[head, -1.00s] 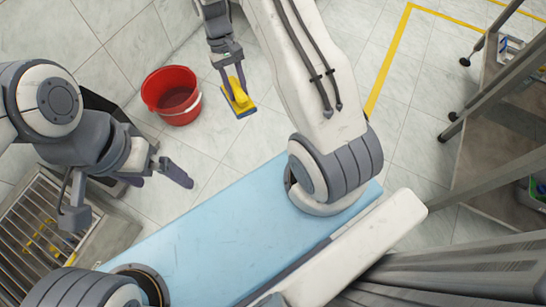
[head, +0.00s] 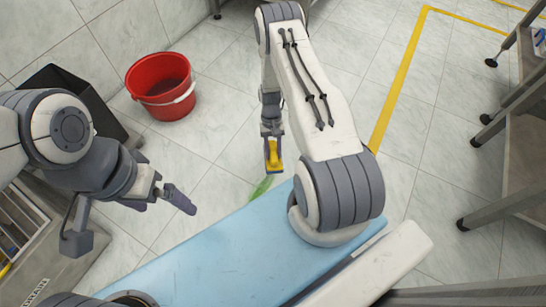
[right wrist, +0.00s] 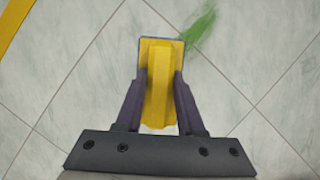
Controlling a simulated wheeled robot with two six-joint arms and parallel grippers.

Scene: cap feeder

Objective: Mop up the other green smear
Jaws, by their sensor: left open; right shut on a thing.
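A green smear (head: 262,187) lies on the tiled floor just beyond the edge of my blue base top. It also shows in the right wrist view (right wrist: 201,28), ahead and a little to the right of the held tool. My right gripper (head: 272,140) is shut on a yellow-handled sponge or scrubber (head: 273,156), which also shows in the right wrist view (right wrist: 157,85). The scrubber is close to the smear, up and to its right in the head view; whether it touches the floor I cannot tell. My left gripper (head: 160,197) is open and empty.
A red bucket (head: 161,88) with a white handle stands on the floor at the upper left. A dark bin (head: 70,88) is by the wall. A metal drain grate is at the lower left. A metal rack (head: 525,140) stands at the right. Yellow floor line (head: 402,75).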

